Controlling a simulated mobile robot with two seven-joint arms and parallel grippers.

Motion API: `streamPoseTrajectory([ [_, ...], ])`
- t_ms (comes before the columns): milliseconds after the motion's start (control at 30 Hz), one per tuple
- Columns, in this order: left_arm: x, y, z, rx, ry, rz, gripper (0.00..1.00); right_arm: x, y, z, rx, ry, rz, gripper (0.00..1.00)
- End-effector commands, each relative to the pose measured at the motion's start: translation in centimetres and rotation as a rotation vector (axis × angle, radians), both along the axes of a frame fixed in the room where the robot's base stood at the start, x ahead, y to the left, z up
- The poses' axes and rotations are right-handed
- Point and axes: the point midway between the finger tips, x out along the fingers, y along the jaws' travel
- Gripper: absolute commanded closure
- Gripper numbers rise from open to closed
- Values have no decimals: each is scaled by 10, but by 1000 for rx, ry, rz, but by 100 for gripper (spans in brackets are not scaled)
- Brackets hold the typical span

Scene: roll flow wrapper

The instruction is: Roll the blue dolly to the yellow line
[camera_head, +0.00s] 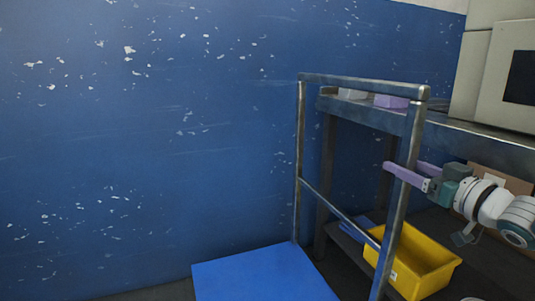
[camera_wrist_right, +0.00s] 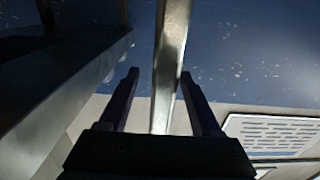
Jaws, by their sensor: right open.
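The blue dolly has a flat blue deck (camera_head: 262,278) at the bottom of the head view and a grey metal push handle (camera_head: 365,85) rising from it. My right gripper (camera_head: 404,167) is at the handle's right upright, with its purple fingers open. In the right wrist view, the upright (camera_wrist_right: 171,60) stands between the two dark fingers of the gripper (camera_wrist_right: 158,76), with a visible gap on the left side. Contact on the right side cannot be told. My left gripper is not in view. No yellow line shows.
A scuffed blue wall (camera_head: 150,140) stands behind and left of the dolly. A metal table (camera_head: 480,145) is close behind the handle, carrying a purple block (camera_head: 391,101). A yellow bin (camera_head: 425,272) sits low, right of the dolly.

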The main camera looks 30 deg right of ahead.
Motion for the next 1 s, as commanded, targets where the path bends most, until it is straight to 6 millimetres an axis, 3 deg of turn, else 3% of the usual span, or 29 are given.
streamPoseTrajectory([
  [33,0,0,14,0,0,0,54,-11,3,4,5,6,1,35],
  [100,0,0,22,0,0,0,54,-25,6,5,3,7,-1,35],
  [400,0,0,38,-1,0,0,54,-67,16,1,2,3,-1,35],
  [1000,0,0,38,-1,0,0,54,-70,17,0,1,3,-1,35],
])
